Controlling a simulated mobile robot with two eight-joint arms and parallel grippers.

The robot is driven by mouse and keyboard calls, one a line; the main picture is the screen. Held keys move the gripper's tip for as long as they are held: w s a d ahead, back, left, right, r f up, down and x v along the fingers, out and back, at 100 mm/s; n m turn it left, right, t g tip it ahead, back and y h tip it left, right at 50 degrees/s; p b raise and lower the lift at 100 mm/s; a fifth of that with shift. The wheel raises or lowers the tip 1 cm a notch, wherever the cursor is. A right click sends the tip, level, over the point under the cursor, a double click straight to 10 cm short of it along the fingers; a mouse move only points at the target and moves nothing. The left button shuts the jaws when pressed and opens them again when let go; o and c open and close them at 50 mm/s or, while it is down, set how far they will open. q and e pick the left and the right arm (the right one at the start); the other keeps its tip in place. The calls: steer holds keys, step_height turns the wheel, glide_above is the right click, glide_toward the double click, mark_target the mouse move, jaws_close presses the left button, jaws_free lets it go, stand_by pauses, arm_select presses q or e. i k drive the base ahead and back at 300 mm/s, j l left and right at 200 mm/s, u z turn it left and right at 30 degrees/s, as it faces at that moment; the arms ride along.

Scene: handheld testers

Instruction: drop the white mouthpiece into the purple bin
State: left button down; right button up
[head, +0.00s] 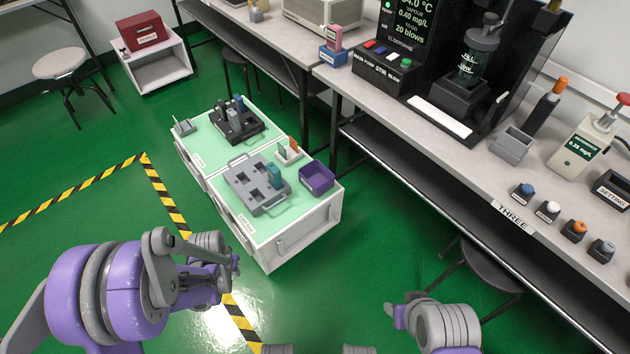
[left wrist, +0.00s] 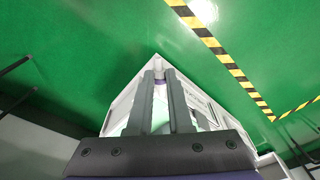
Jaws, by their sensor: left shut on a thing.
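The purple bin (head: 316,177) is open-topped and stands at the right corner of the low white cabinet's pale green top. My left gripper (head: 234,262) is in front of and below the cabinet in the head view, apart from the bin. In the left wrist view its two long grey fingers (left wrist: 159,76) are close together, with a small pale piece between their tips. It seems to be the white mouthpiece, but it is mostly hidden and does not show clearly in the head view. My right gripper (head: 398,314) is low at the right, its jaws unclear.
A grey tray with sockets (head: 257,186) and a small white holder (head: 288,152) stand beside the bin. A black rack (head: 237,122) stands farther back. The long bench (head: 478,160) with testers runs along the right. Green floor is free around the cabinet's front.

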mark_target(320, 177)
steer(key=i+j+z, duration=0.3)
steer(key=i, duration=0.15)
steer(key=i+j+z, duration=0.25)
steer(key=i+j, duration=0.05)
steer(key=i, duration=0.1)
